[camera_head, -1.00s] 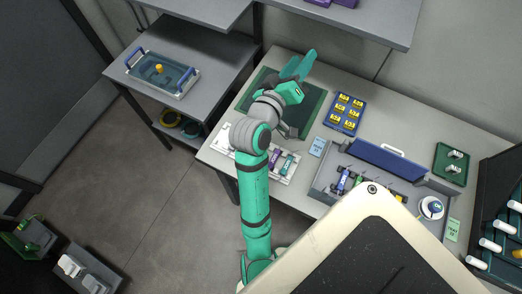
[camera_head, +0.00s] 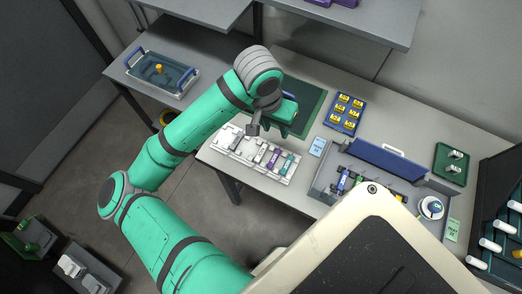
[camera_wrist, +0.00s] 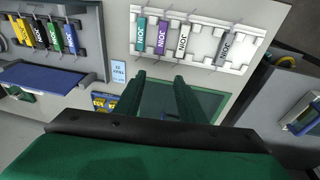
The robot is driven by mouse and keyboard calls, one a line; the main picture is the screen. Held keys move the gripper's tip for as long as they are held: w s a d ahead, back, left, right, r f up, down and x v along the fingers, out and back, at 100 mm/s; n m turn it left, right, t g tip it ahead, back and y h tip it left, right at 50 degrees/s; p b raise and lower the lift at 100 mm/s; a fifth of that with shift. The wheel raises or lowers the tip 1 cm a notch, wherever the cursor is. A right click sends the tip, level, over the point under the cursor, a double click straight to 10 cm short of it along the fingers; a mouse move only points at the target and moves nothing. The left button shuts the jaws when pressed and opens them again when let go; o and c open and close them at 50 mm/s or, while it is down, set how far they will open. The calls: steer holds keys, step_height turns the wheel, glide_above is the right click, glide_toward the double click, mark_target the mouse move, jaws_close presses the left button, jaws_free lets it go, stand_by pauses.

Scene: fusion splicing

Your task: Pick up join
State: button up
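Join pieces stand in a white rack (camera_head: 222,146) at the table's front left edge. They are a teal join (camera_head: 288,164), a purple join (camera_head: 274,157), a white join (camera_head: 260,152) and a grey join (camera_head: 236,141). In the wrist view the labelled teal join (camera_wrist: 140,36), purple join (camera_wrist: 163,36), white join (camera_wrist: 184,38) and grey join (camera_wrist: 226,45) show at the top, with an empty gap between white and grey. My gripper (camera_head: 277,131) is beyond the rack, near the green mat. In the wrist view its fingers (camera_wrist: 160,76) are apart, with nothing between them.
A green mat (camera_head: 310,96) lies behind my gripper. A blue tray of yellow pieces (camera_head: 345,113) is to its right. A grey bin with a blue panel (camera_head: 385,157) holds several coloured pieces. A side table carries a tray with blue handles (camera_head: 162,74).

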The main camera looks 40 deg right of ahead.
steer(key=y, duration=0.2)
glide_above(261, 152)
steer(key=f, duration=0.5)
steer(key=shift+w+a+f, duration=0.1)
steer(key=shift+a+f, duration=0.15)
steer(key=shift+a, duration=0.1)
steer(key=shift+d+f, duration=0.2)
steer(key=shift+f, duration=1.2)
steer(key=shift+d+f, duration=0.15)
steer(key=shift+f, duration=1.25)
steer(key=shift+c, duration=0.6)
steer(key=c, duration=0.8)
